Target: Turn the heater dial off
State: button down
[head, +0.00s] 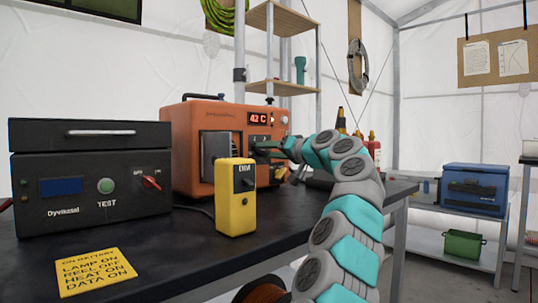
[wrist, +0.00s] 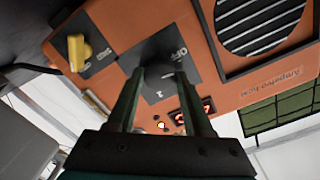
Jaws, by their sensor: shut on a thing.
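The orange heater box (head: 182,120) stands on the black bench, with a red display (head: 260,118) reading 42 C. My gripper (head: 262,148) reaches its front from the right, below the display. In the wrist view my gripper's two dark fingers (wrist: 159,75) meet a dark plate (wrist: 150,57) on the orange face (wrist: 145,25). The plate carries an OFF mark and an I mark. The fingers are shut on the dial there; the dial is mostly hidden between them, so its pointing direction cannot be told.
A yellow meter (head: 235,200) stands close in front of the heater. A black test box (head: 90,175) is at left, and a yellow note (head: 95,272) lies on the bench (head: 190,255). A yellow knob (wrist: 78,52) sits beside the dark plate. Bottles (head: 373,150) stand at right.

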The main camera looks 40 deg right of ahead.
jog(key=shift+f+n, duration=0.1)
jog(key=shift+n, duration=0.6)
jog(key=shift+c, duration=1.5)
grip_release()
jog(key=s+b, duration=0.2)
jog(key=s, duration=0.5)
jog(key=shift+s+d+b, duration=0.25)
jog(key=shift+s+b, duration=0.15)
